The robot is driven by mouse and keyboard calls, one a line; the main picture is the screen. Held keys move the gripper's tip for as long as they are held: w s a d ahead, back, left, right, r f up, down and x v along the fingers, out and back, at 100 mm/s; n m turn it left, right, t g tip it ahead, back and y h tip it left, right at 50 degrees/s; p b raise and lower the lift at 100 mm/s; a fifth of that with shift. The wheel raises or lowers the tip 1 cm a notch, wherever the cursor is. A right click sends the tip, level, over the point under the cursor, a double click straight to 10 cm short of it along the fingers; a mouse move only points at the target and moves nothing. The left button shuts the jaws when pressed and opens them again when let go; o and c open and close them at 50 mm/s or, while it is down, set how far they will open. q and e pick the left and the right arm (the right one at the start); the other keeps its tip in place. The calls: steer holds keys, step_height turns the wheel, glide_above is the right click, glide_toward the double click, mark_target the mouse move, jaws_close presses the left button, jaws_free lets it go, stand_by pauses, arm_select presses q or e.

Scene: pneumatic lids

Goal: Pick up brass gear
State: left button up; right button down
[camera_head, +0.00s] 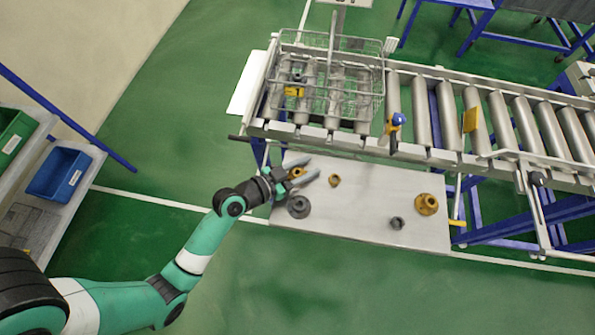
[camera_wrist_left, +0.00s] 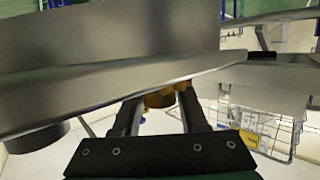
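My left gripper (camera_head: 314,168) is over the left part of the white table, its two light grey fingers spread apart. A brass part (camera_head: 296,173) shows between the fingers; I cannot tell whether they touch it. A bit of brass (camera_wrist_left: 160,98) also shows in the left wrist view, mostly hidden behind grey slabs and dark bars. A smaller brass part (camera_head: 334,180) stands just right of the fingertips. A larger brass part with a wide round base (camera_head: 427,204) sits at the right of the table. Which one is the gear is hard to tell. My right gripper is not in view.
On the white table (camera_head: 350,222) stand a dark grey flanged part (camera_head: 298,206) near my gripper and a small grey part (camera_head: 396,223). A roller conveyor (camera_head: 460,115) runs behind, carrying a wire basket (camera_head: 358,95). The table's middle is clear.

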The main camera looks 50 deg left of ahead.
mark_target(306, 171)
arm_select(q)
steer(key=shift+f, duration=0.1)
jaws_close()
steer(key=shift+r+p, duration=0.3)
steer(key=shift+r, duration=0.35)
steer(key=r, duration=0.1)
steer(key=r+p, duration=0.1)
steer(key=r, duration=0.1)
steer(key=shift+s+d+p, duration=0.2)
steer(key=shift+s+p, duration=0.05)
steer(key=shift+p, duration=0.1)
steer(key=s+d+r+p, duration=0.5)
steer(key=s+d+r, duration=0.4)
steer(key=s, duration=0.1)
